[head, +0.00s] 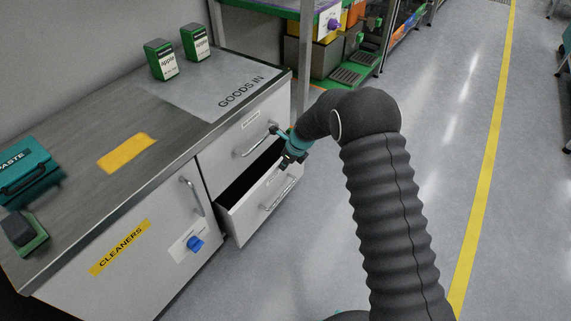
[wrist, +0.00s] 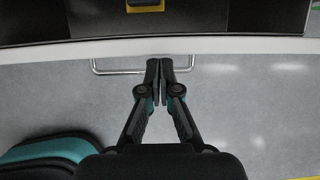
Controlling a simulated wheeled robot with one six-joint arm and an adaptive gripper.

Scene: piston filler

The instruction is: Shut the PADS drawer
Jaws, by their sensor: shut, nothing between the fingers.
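One drawer (head: 247,223) of the grey cabinet stands pulled out, below a closed drawer (head: 225,150). I cannot read PADS on it; its label is not legible here. Its bar handle (head: 281,193) is on the front face. My gripper (head: 287,163) is shut and empty, near the open drawer's front at its far end. In the wrist view, my gripper (wrist: 159,64) points at the drawer's white front edge (wrist: 230,45), with the handle (wrist: 112,71) behind the fingertips. I cannot tell whether they touch. The dark drawer inside shows a partly cut-off yellow patch (wrist: 145,6).
The worktop (head: 75,170) holds two green apple boxes (head: 161,60), a teal PASTE case (head: 27,175) and a green-and-black block (head: 24,232). The floor (head: 460,110) to the right is clear.

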